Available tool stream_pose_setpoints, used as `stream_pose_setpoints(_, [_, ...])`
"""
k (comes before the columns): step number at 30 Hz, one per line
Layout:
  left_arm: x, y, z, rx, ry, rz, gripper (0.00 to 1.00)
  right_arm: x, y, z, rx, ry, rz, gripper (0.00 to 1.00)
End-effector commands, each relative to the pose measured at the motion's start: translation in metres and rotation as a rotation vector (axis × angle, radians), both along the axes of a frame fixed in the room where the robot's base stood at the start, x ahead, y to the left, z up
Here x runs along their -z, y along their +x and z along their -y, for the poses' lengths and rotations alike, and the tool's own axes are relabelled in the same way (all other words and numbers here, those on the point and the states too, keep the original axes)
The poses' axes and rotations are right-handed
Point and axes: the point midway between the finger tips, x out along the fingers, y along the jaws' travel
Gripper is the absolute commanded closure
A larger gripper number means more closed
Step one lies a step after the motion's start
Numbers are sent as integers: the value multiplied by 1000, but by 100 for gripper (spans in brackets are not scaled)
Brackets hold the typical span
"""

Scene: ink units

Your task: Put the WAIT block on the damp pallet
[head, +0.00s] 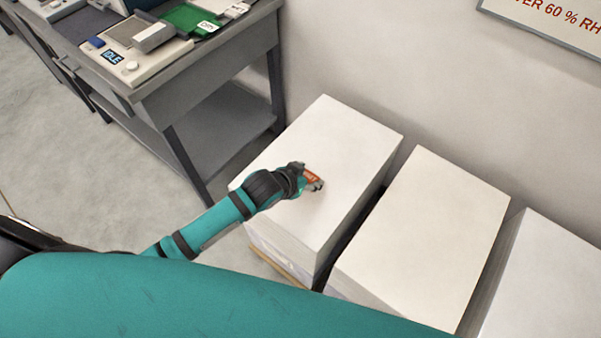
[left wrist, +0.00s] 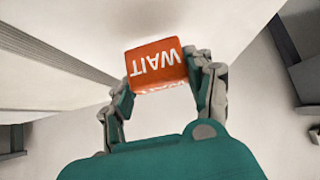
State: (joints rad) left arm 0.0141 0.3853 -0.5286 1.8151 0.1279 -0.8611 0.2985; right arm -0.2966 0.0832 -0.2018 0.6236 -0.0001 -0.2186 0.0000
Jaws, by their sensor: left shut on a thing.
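The WAIT block (head: 312,177) is orange-red with white lettering. My left gripper (head: 308,183) is shut on it, over the top of the leftmost white paper stack (head: 325,130). In the left wrist view the WAIT block (left wrist: 153,62) sits between the fingers of my left gripper (left wrist: 163,78), its lettering upside down. I cannot tell whether the block touches the paper. A wooden pallet edge (head: 277,268) shows under that stack. No label in view marks a stack as damp. My right gripper is not in view.
A second white stack (head: 430,215) and a third (head: 550,285) stand to the right, with narrow gaps between. A grey bench (head: 205,70) with a device marked IDLE (head: 130,62) and a green tray (head: 185,18) is at upper left. A wall sign (head: 560,25) mentions 60 % RH.

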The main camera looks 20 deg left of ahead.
Motion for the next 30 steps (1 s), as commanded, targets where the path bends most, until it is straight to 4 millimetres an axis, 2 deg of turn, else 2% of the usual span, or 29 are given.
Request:
stream_pose_setpoints(1, [0,6,-7,-2,2,1,78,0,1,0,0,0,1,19])
stream_pose_setpoints(10, [3,26,-31,-3,4,2,78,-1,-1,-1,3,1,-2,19])
stream_pose_setpoints(12, [20,22,-28,-1,0,-4,78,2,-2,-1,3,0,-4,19])
stream_pose_setpoints(16, [35,23,-28,-1,-1,0,78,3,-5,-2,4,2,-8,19])
stream_pose_setpoints(28, [41,22,-27,-1,-1,0,78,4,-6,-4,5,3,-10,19])
stream_pose_setpoints(29, [42,22,-27,-1,-1,0,45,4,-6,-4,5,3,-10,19])
stream_pose_setpoints(30, [41,22,-27,-1,-1,0,40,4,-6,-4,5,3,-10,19])
